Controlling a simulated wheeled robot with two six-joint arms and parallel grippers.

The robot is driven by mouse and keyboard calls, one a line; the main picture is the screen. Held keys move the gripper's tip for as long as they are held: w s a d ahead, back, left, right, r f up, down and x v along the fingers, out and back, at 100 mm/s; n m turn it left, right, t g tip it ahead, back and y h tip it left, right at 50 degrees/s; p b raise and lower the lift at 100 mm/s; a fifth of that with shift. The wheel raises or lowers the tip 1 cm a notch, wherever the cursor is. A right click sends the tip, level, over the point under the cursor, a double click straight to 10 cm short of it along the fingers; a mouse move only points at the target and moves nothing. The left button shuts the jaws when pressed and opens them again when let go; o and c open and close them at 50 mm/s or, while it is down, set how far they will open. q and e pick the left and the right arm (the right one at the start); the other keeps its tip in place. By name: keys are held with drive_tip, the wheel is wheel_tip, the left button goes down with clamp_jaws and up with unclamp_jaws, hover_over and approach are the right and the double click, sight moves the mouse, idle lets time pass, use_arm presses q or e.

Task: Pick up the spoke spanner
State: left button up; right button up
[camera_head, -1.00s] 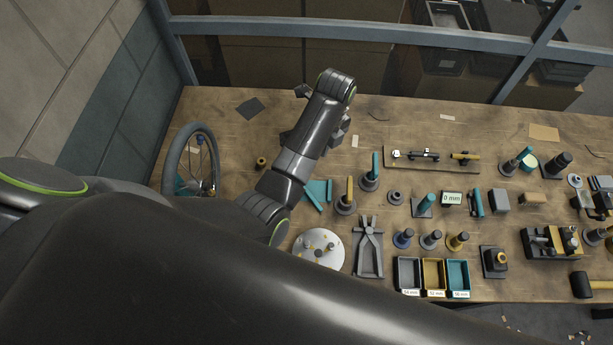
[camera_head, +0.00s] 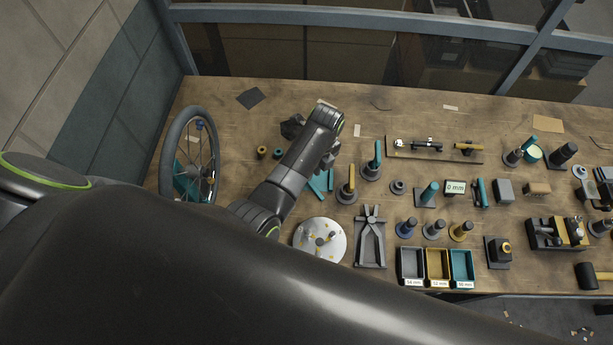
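I cannot single out the spoke spanner for certain; it may be hidden under my arm or be one of the small tools on the bench. My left gripper (camera_head: 328,158) hangs over the left half of the wooden bench (camera_head: 225,125), right of the spoked wheel (camera_head: 190,155). Its fingers are mostly hidden behind the wrist, so their opening does not show. Teal pieces (camera_head: 320,184) lie on the bench just below it, partly covered by the arm. My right gripper is out of view.
A round pale disc (camera_head: 320,240), a pliers-like tool in a grey tray (camera_head: 370,235) and upright handled tools (camera_head: 346,192) stand nearby. Three small bins (camera_head: 437,267) line the front edge. Small dark and brass rings (camera_head: 262,152) lie near the wheel.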

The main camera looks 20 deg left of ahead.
sight(311, 182)
use_arm(q)
drive_tip(key=shift+s+a+f, duration=0.1)
drive_tip(key=shift+s+f, duration=0.1)
drive_tip(key=shift+f, duration=0.9)
drive_tip(key=shift+s+a+f, duration=0.1)
drive_tip(key=shift+s+f, duration=0.1)
drive_tip(key=shift+f, duration=0.85)
clamp_jaws()
